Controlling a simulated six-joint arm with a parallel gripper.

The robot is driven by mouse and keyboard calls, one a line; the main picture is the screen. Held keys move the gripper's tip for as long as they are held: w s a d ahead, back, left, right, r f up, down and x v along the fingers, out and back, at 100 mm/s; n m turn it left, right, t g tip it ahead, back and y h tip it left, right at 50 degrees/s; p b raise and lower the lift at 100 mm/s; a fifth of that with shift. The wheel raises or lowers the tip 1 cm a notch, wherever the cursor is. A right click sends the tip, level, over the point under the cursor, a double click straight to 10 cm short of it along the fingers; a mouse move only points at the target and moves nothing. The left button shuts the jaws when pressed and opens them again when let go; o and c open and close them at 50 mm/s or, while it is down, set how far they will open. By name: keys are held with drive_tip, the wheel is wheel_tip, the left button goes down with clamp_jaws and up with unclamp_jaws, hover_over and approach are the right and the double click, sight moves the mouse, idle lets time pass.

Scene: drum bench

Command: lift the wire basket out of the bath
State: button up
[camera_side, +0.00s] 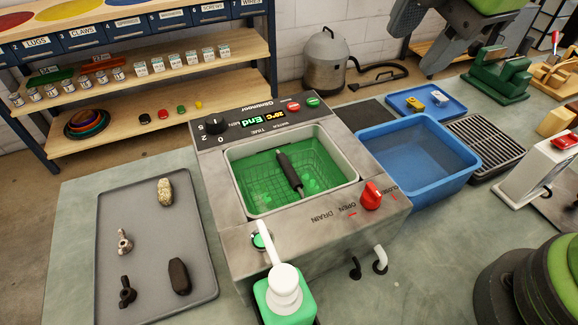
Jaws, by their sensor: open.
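The wire basket (258,180) sits down in the green liquid of the bath (233,203), a metal-cased tank in the middle of the bench. Its dark handle (290,173) slants up above the liquid, near the middle of the bath. The basket's lower part and contents are blurred by the liquid. My gripper (418,48) is at the top right, high above the bench and well apart from the basket. Its dark grey jaws are apart with nothing seen between them.
A blue tub (455,192) stands right of the bath, beside a black grate (488,140). A red drain knob (371,195) and a green pump bottle (285,298) are at the bath's front. A grey tray (147,235) with several parts lies left.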

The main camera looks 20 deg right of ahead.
drive_tip(key=w+a+f+n+h, duration=0.1)
drive_tip(key=w+a+f+n, duration=0.1)
drive_tip(key=a+f+n, duration=0.45)
drive_tip(key=n+h, duration=0.1)
drive_tip(key=n, duration=0.9)
approach(288, 168)
drive_tip(key=shift+n+t, duration=0.3)
drive_tip(key=shift+n, duration=0.25)
drive_tip(key=x, duration=0.4)
drive_tip(key=shift+s+f, duration=0.15)
drive_tip(key=shift+f, duration=0.3)
drive_tip(key=shift+x, duration=3.1)
drive_tip(key=shift+d, duration=0.1)
clamp_jaws()
